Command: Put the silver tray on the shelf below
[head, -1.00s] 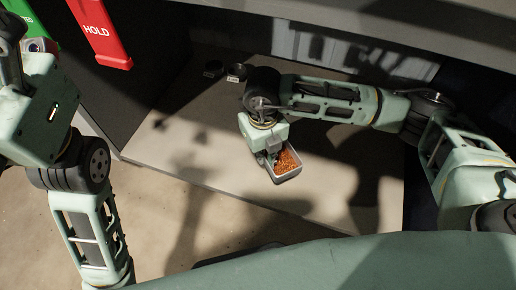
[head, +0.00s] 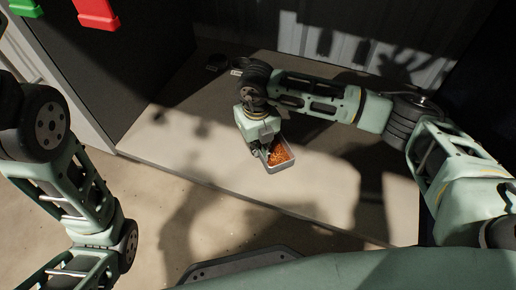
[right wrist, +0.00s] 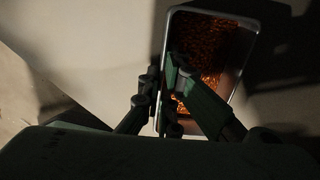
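The silver tray (head: 281,168) is a small rectangular metal tray holding orange-brown copper scrap. It is over the pale shelf surface (head: 325,195) in the head view; I cannot tell whether it touches it. My right gripper (head: 264,150) is at the tray's left side. In the right wrist view its fingers (right wrist: 168,88) close on the rim of the tray (right wrist: 250,45), one finger inside and one outside. My left arm shows at the left of the head view, but its gripper is out of the frame.
A dark wall (head: 110,60) bounds the left side, and a grey panel (head: 340,40) the back. A red sign (head: 97,12) hangs at top left. The shelf around the tray is clear.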

